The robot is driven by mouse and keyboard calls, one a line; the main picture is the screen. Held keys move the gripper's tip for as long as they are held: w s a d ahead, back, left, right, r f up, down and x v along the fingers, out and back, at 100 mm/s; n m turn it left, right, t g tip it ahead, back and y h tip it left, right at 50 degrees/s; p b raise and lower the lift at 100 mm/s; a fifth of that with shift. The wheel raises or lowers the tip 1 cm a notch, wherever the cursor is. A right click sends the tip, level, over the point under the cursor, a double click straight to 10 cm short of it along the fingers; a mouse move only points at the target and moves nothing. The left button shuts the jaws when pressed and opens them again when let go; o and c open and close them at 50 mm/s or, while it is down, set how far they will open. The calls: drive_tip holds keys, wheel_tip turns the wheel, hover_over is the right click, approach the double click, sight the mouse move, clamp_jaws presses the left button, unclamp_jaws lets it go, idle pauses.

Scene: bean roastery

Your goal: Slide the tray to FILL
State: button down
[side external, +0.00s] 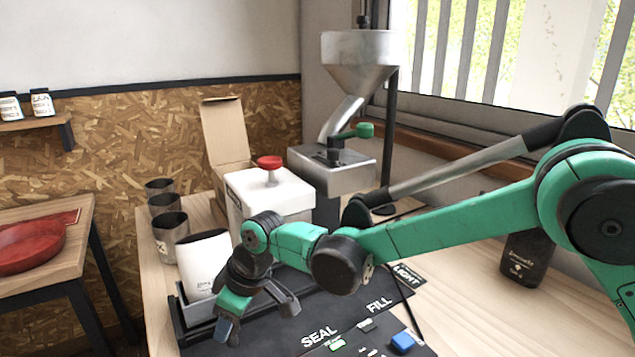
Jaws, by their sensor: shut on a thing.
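My gripper (256,318) is at the tray's near right side, pointing down, and is shut on the tray. The exact grip is hidden behind the fingers and wrist. The FILL label (380,304) is printed on the dark panel (290,335), right of the SEAL label (319,337). The tray is left of both labels.
A hopper (360,62) with a green-handled spout stands behind the panel. A white machine with a red knob (269,163) is beside it. Several dark cups (171,228) stand at left. A blue button (403,342) is at front right, and a dark bag (527,257) stands at right.

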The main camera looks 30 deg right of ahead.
drive_tip(key=shift+d, duration=0.1)
drive_tip(key=d, duration=2.6)
drive_tip(key=shift+d, duration=0.15)
drive_tip(key=shift+d, duration=0.1)
drive_tip(key=shift+c, duration=2.3)
unclamp_jaws()
drive_tip(key=v, duration=0.5)
drive_tip(key=shift+r, duration=0.35)
drive_tip(key=shift+s, duration=0.1)
